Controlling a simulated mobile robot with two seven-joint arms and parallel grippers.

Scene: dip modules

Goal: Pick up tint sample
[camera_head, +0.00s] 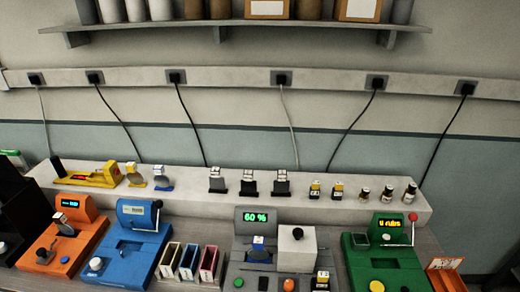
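I cannot tell for sure which item is the tint sample. Candidates stand on the white raised ledge (200,201): a yellow tagged piece (134,176), a blue-based tagged piece (162,179), several black pieces with white tags (248,184), small black-and-yellow pieces (315,190) and several small dark bottles (388,195). A blue tagged piece (258,246) sits in the grey machine (243,263) with a green "60 %" display. A black-and-yellow piece (321,281) stands at that machine's front right. Neither gripper shows in the head view.
An orange machine (41,251), a blue machine (118,268) and a green machine (399,277) with a red-knobbed lever stand along the bench. Narrow open bins (188,262) sit between blue and grey machines. A yellow device (90,177) lies on the ledge's left. A shelf (235,27) hangs above.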

